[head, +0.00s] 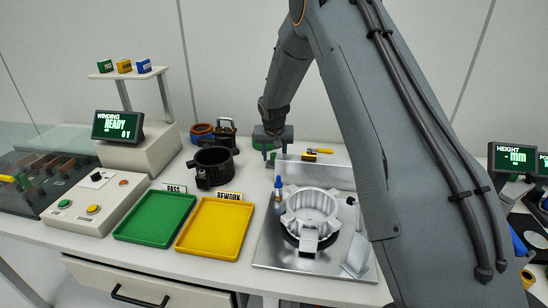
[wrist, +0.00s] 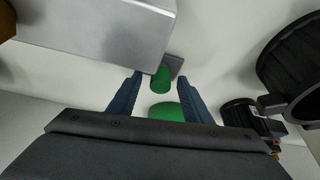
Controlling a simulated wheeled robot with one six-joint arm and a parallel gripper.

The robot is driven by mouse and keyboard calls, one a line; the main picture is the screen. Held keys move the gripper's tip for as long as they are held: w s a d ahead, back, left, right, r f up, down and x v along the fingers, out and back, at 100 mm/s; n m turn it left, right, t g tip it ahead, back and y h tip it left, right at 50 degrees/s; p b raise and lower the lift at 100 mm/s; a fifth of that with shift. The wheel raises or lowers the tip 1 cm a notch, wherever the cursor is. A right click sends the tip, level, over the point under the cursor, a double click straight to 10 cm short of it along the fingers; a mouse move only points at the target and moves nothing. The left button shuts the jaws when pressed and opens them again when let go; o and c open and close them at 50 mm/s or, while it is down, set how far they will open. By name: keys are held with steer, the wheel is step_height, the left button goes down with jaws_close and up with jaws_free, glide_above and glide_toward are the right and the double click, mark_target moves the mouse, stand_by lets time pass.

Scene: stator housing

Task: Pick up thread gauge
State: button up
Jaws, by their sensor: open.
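The thread gauge appears to be the green piece with a grey end (wrist: 161,82) in the wrist view, low between my two blue-grey fingers. A second green rounded part (wrist: 167,112) shows nearer the palm; I cannot tell whether both belong to one gauge. My gripper (wrist: 158,86) is open, with a finger on either side of the green parts. I see no contact. In the head view my gripper (head: 268,152) points down at the back of the bench, and a little green (head: 272,159) shows beneath it. The rest of the gauge is hidden.
A silver metal block (wrist: 95,28) stands close beside the fingers. A black ring-shaped housing (head: 213,167) is to the left of my gripper. The stator housing (head: 311,211) sits on a metal plate in front. Green (head: 124,234) and yellow (head: 184,246) trays lie front left.

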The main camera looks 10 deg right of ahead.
steer(key=c, duration=1.1)
steer(key=shift+c, duration=0.2)
